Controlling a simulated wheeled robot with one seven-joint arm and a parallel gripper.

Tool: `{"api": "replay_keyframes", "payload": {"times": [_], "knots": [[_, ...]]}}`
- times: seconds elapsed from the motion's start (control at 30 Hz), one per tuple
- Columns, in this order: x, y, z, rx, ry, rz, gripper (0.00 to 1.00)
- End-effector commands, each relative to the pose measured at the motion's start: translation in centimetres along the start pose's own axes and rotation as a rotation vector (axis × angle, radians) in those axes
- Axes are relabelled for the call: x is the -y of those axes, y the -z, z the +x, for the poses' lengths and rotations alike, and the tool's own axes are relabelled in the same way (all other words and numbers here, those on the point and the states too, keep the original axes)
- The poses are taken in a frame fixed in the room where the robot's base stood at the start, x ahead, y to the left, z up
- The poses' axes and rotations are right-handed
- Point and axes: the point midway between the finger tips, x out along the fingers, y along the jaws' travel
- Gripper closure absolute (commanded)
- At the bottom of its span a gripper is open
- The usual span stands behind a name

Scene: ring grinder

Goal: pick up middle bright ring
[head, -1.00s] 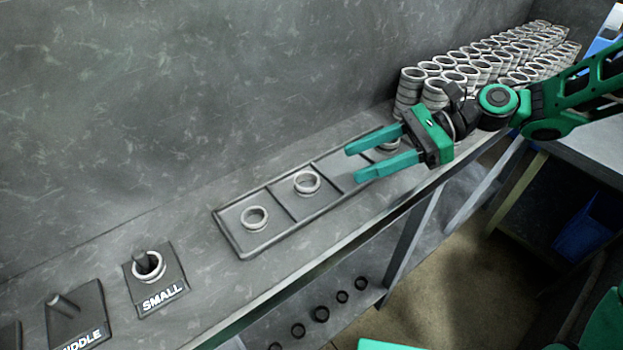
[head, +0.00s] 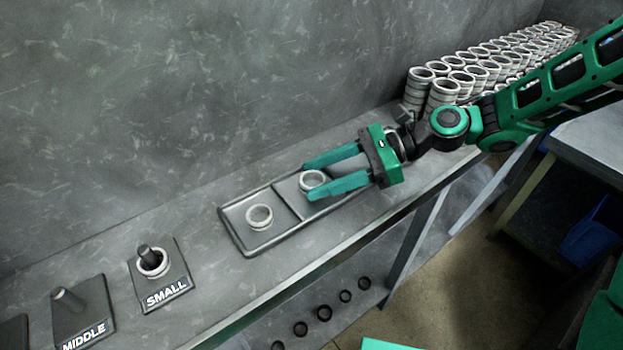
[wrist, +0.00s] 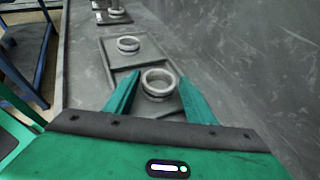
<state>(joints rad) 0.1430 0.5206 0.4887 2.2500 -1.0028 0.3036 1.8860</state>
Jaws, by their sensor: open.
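A bright ring (head: 312,181) lies in the middle compartment of a dark tray (head: 240,250) on the shelf. My gripper (head: 310,182) is open, and its two green fingers reach on either side of this ring in the head view. In the wrist view the same ring (wrist: 158,83) shows between and slightly beyond the fingertips (wrist: 157,88). I cannot tell whether the fingers touch it. Another bright ring (head: 259,217) lies in the left compartment, further off in the wrist view (wrist: 128,45). The tray's right compartment is hidden behind my gripper.
A SMALL plate (head: 176,293) has a peg with a bright ring around it. Stacked rings (head: 440,95) stand at the back right. A wall (head: 200,90) runs close behind the tray. Dark rings (head: 324,313) lie on the lower shelf.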

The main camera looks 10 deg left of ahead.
Motion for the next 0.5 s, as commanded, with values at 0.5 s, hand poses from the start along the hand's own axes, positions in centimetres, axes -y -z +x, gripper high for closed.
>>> {"api": "replay_keyframes", "payload": {"times": [0.5], "knots": [[0.03,0.01,-0.07,0.0,0.001,0.0,0.85]]}}
